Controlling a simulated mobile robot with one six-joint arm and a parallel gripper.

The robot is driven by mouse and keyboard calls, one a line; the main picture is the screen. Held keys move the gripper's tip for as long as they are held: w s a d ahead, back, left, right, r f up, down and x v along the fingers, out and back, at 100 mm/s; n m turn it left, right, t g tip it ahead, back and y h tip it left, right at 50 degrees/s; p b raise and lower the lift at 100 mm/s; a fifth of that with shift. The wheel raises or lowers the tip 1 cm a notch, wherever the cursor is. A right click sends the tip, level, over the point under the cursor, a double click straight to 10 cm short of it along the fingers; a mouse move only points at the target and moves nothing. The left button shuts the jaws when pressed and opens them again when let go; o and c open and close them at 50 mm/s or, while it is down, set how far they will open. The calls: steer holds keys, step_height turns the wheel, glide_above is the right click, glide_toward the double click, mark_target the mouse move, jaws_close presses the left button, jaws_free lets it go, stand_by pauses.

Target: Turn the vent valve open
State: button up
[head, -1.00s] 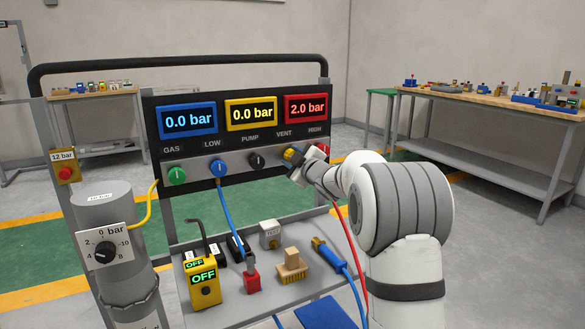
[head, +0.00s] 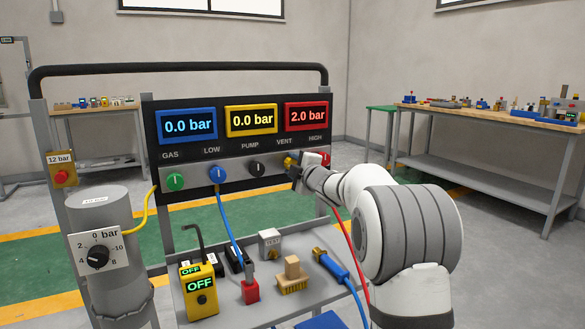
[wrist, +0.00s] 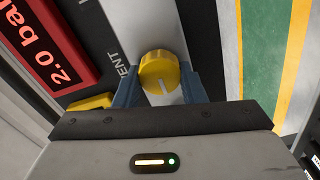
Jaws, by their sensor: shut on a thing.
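The vent valve is a yellow round knob (head: 287,162) under the VENT label on the black panel, mostly hidden by my gripper in the head view. In the head view my gripper (head: 292,164) reaches the panel from the right. The red HIGH display (head: 307,115) reads 2.0 bar; the blue (head: 188,125) and yellow (head: 251,120) displays read 0.0 bar.
Green (head: 175,181), blue (head: 218,174) and black (head: 257,166) knobs sit left of the vent knob; a red one (head: 326,157) is just right.

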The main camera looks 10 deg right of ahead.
steer(key=o, duration=1)
steer(key=v, duration=0.8)
steer(key=shift+p, duration=0.45)
